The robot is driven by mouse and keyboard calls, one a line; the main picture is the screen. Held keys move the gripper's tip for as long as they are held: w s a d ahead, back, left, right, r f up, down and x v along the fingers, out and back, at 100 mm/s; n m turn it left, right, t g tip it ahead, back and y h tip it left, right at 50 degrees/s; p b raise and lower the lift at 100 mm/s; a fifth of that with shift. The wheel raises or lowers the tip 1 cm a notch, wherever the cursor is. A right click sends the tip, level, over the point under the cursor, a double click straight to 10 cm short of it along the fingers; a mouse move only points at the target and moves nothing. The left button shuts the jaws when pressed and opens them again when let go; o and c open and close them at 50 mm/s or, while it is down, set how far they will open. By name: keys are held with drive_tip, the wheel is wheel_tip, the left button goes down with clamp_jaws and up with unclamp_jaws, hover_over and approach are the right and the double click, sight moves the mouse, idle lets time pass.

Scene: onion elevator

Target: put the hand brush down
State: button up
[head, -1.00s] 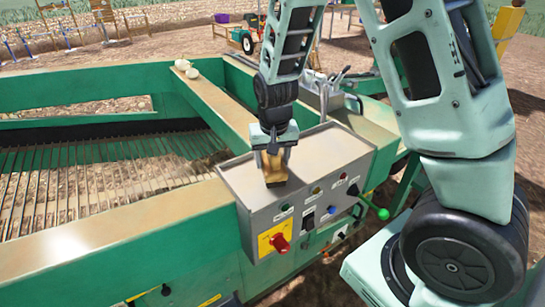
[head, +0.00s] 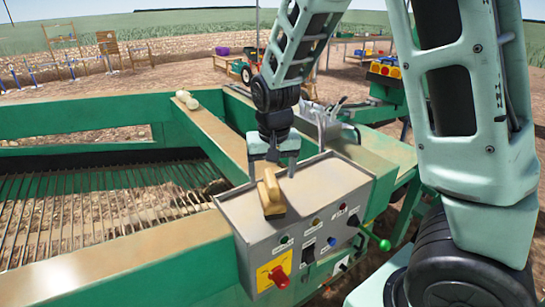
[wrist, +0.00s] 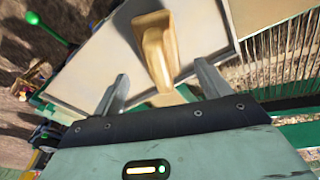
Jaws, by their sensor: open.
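The hand brush (head: 271,192), with a tan wooden handle, rests on the flat top of the grey control box (head: 315,187). Its bristles are hidden in both views. In the wrist view, the brush (wrist: 158,48) lies ahead of and between the two spread fingers of my gripper (wrist: 160,82). The fingers are open and hold nothing.
The box front carries a red switch (head: 279,277) on a yellow plate and several knobs. A green-knobbed lever (head: 384,244) sticks out at its right. Pale onions (head: 187,99) lie on the green machine's beam.

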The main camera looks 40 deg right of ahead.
drive_tip(key=r, duration=0.5)
drive_tip(key=shift+s+a+r, duration=0.2)
drive_tip(key=shift+s+r, duration=0.1)
drive_tip(key=shift+s, duration=0.1)
drive_tip(key=s+a+f+n+g+y, duration=0.1)
drive_tip(key=s+a+f+n, duration=0.1)
drive_tip(key=s+a+n, duration=1)
drive_tip(key=s+a, duration=0.6)
drive_tip(key=s, duration=0.4)
drive_tip(key=shift+s+a+f+g, duration=0.15)
drive_tip(key=shift+s+a+g, duration=0.05)
drive_tip(key=shift+a+g, duration=0.1)
